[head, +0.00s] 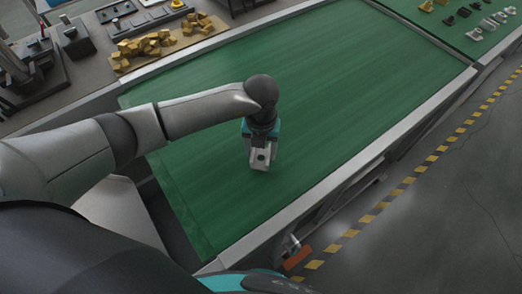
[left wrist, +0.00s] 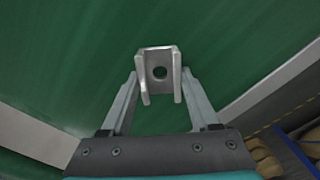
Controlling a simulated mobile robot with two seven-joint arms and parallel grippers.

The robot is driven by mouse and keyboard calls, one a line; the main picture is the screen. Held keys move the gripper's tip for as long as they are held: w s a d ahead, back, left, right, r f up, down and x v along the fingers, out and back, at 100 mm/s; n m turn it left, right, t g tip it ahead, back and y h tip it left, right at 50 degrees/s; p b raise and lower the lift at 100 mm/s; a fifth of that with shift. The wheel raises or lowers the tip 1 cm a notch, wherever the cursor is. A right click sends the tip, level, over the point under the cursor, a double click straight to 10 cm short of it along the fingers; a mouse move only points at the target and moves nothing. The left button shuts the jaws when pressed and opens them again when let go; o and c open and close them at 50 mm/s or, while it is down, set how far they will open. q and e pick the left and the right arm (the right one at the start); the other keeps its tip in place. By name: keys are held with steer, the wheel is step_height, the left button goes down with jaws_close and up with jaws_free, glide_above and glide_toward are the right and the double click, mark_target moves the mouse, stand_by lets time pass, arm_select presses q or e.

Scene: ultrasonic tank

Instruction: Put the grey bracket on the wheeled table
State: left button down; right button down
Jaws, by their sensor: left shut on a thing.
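The grey bracket (left wrist: 158,58) is a small U-shaped metal piece with a round hole in its base. My left gripper (left wrist: 160,75) has one finger on each side of it and is shut on it. In the head view my left gripper (head: 261,146) points down over the green surface (head: 330,85), with the bracket (head: 259,163) at its tips. I cannot tell whether the bracket touches the surface. No wheeled table can be made out for certain. My right gripper is not in view.
The long green surface has a pale raised rim (head: 330,172) and is bare around the gripper. A bench with brass-coloured blocks (head: 155,43) stands behind it. Another green surface (head: 440,22) at top right holds several small parts. Yellow-black floor tape (head: 408,173) runs at right.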

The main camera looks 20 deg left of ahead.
arm_select(q)
steer(key=shift+f, duration=0.4)
steer(key=shift+f, duration=0.1)
steer(key=shift+c, duration=0.6)
jaws_free()
step_height(320, 180, up, 12)
steer(key=shift+b, duration=0.35)
